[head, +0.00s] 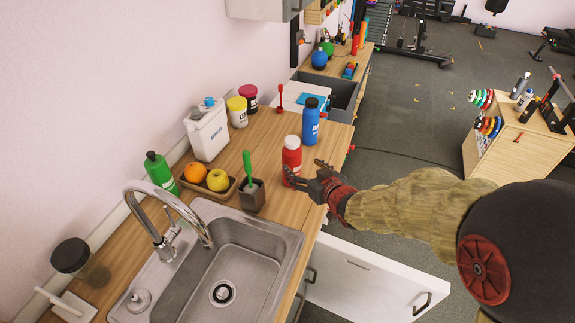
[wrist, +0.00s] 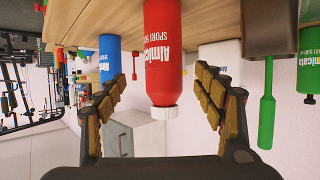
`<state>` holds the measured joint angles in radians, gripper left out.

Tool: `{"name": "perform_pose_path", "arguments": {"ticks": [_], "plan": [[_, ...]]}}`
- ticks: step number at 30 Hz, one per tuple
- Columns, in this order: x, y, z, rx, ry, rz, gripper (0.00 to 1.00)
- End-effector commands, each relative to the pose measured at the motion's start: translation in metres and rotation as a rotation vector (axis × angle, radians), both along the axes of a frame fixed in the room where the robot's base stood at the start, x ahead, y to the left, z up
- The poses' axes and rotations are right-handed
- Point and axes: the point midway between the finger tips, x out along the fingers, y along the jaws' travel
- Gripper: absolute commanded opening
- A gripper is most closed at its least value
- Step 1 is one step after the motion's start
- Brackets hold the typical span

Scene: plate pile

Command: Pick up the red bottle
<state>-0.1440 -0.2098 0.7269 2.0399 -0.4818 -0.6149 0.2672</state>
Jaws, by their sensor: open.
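The red bottle (head: 291,160) with a white cap stands upright on the wooden counter, right of the sink and near the counter's front edge. My gripper (head: 305,172) is at the bottle from the front right, with its fingers open. In the wrist view, which is turned upside down, the red bottle (wrist: 163,50) lies between the two spread fingers of my gripper (wrist: 163,100). A gap shows on both sides of the bottle, and I see no finger clearly touching it.
A blue bottle (head: 311,121) stands just behind the red one. A brown holder (head: 251,196) with a green brush (head: 247,165) is close on its left. The steel sink (head: 270,236) is in front left. An open white cabinet door (head: 375,275) is below the arm.

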Motion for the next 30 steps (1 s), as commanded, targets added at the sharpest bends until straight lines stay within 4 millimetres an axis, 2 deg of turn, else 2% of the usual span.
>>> {"name": "perform_pose_path", "arguments": {"ticks": [3,11,21,30], "plan": [[0.006,0.005,0.003,0.022,-0.014,0.001,0.69],[0.027,0.016,-0.007,0.021,-0.010,-0.001,0.69],[0.062,0.037,-0.020,0.021,-0.010,-0.002,0.69],[0.066,0.038,-0.019,0.020,-0.010,-0.003,0.69]]}}
